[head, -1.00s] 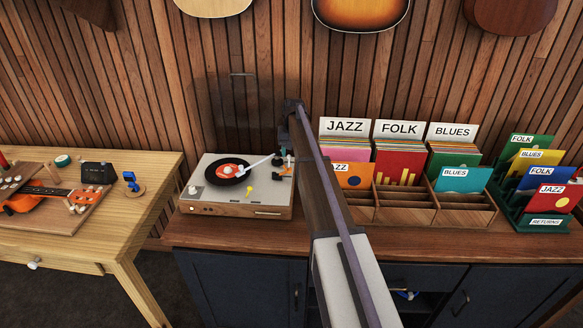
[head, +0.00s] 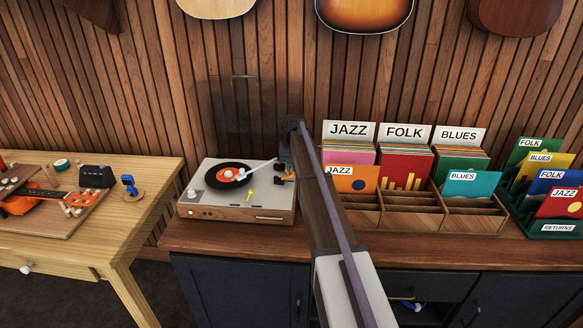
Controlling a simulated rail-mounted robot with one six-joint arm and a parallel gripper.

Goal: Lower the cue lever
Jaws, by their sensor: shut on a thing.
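The turntable (head: 205,208) stands at the left end of the dark-topped cabinet, its clear lid raised. A black record (head: 213,175) with a red and white label lies on its platter. The white tonearm (head: 262,167) reaches from the back right, with its head over the record. My gripper (head: 287,175) is at the deck's right edge, beside the tonearm's base, shut on a small part there. That part seems to be the cue lever, largely hidden by my gripper; an orange bit shows at the jaws. Whether the stylus touches the record is too small to tell.
A small yellow lever (head: 250,195) stands on the deck. A wooden record rack (head: 412,220) and a green returns rack (head: 553,231) stand to the right. A wooden workbench (head: 125,222) with an orange ukulele (head: 18,206) is at left. My arm hides part of the cabinet.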

